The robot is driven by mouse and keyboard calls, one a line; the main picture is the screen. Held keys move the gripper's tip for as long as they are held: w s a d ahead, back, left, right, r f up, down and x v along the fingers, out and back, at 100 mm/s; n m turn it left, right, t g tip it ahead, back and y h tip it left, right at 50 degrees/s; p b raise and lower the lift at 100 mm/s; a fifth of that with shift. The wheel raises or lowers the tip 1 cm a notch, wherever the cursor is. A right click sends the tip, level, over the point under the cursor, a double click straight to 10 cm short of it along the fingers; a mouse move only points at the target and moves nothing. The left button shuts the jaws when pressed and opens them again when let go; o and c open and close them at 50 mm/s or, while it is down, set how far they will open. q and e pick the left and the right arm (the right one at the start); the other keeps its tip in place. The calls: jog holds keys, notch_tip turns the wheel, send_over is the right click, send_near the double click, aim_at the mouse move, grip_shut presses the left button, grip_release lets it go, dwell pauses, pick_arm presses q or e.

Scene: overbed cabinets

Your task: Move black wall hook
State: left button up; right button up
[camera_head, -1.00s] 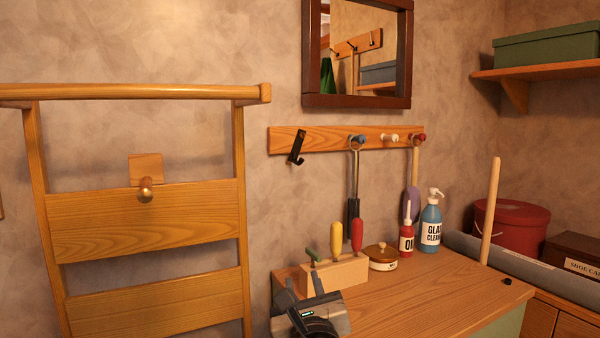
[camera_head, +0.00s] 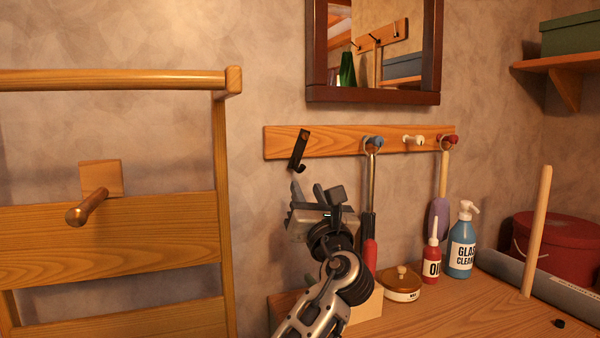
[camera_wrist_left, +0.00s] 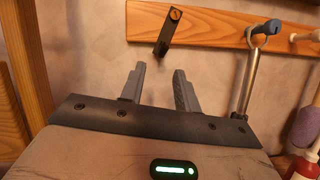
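The black wall hook (camera_head: 299,150) hangs tilted at the left end of the wooden wall rail (camera_head: 335,143). In the left wrist view the hook (camera_wrist_left: 167,36) shows ahead of and above my fingers, fixed near its top by a small copper-coloured screw head. My left gripper (camera_head: 308,190) is just below the hook, pointing up toward the rail. In the left wrist view my left gripper (camera_wrist_left: 157,84) has its two fingers apart with nothing between them, and it does not touch the hook. My right gripper is not in view.
On the rail are blue (camera_head: 373,142), white (camera_head: 413,140) and red (camera_head: 447,140) pegs; tools hang from the blue and red ones. A mirror (camera_head: 372,95) hangs above. A wooden rack (camera_head: 120,235) with a protruding peg (camera_head: 88,207) stands left. Bottles (camera_head: 462,245) and an upright dowel (camera_head: 537,230) stand right.

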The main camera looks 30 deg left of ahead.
aim_at(300, 169)
pick_arm(q)
jog(key=x, duration=0.7)
